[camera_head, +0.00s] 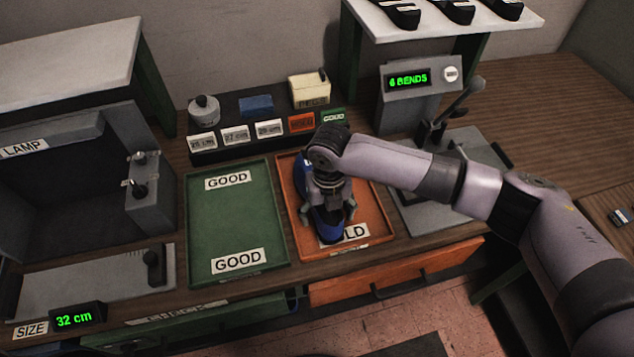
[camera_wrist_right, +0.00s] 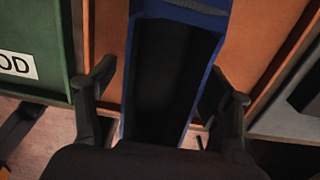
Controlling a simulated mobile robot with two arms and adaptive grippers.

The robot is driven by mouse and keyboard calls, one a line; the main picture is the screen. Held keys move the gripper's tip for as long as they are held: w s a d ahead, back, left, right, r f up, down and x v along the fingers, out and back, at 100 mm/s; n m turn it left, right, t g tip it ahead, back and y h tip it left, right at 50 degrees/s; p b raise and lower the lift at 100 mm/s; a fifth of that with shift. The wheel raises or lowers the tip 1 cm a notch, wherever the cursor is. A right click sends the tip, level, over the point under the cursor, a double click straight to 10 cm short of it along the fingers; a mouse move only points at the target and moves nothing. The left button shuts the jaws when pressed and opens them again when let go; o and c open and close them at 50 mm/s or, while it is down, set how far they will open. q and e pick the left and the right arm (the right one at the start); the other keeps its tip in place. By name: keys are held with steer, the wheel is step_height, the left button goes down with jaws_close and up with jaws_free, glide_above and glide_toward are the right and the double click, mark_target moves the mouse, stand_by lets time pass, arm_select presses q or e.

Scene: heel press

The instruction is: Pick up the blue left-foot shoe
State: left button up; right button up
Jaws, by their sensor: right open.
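The blue shoe (camera_head: 329,228) lies in the orange tray (camera_head: 374,217), lengthwise from back to front. My right gripper (camera_head: 334,212) is over it, pointing down, and hides its middle part. In the right wrist view the blue shoe (camera_wrist_right: 208,60) runs between the two fingers of my right gripper (camera_wrist_right: 165,100), which are open, one on each side. The dark opening of the shoe faces the camera. I cannot tell whether either finger touches it. My left gripper is not in view.
A green tray (camera_head: 237,222) marked GOOD is empty to the left. A press with a lever and a display reading 6 BENDS (camera_head: 408,80) stands to the right. A rack (camera_head: 215,150) with labels and small blocks is behind the trays. Dark shoes stand on the shelf (camera_head: 450,32) above.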

steer(key=shift+f, duration=0.2)
steer(key=shift+c, duration=0.6)
steer(key=shift+w, duration=0.1)
steer(key=c, duration=1.3)
steer(key=shift+o, duration=0.2)
steer(key=shift+r, duration=0.15)
